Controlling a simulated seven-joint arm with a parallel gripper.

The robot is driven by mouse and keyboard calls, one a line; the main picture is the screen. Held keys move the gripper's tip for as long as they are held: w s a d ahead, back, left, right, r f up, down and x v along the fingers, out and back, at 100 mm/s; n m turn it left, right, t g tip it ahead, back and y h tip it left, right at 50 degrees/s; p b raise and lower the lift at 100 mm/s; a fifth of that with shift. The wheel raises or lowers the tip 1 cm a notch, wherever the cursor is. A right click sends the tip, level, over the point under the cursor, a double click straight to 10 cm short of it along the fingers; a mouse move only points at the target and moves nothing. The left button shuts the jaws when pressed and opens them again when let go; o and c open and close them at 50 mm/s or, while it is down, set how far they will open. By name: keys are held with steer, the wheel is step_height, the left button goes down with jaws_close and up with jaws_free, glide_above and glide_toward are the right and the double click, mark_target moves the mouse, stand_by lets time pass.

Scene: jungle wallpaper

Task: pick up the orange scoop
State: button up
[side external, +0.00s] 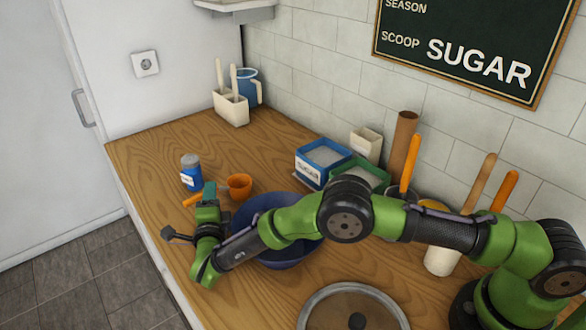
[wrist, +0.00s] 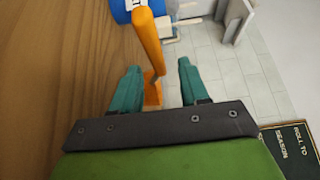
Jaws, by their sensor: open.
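The orange scoop (side external: 240,187) rests on the wooden counter in the side view, its round cup to the right of my gripper and its handle pointing left. My gripper (side external: 209,191) is at the handle, with its teal fingers hiding part of it. In the wrist view, the scoop's orange handle (wrist: 147,40) runs between the two open fingers of my gripper (wrist: 158,70). The handle looks closer to the left finger. I cannot tell whether either finger touches it.
A blue shaker (side external: 191,173) stands just behind my gripper. A large blue bowl (side external: 268,204) is close on the right, partly behind my arm. A blue sugar box (side external: 322,160) and a cream utensil holder (side external: 231,108) stand farther back.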

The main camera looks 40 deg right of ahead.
jaws_close()
stand_by(0.4)
step_height(320, 180, up, 12)
stand_by(0.8)
stand_by(0.5)
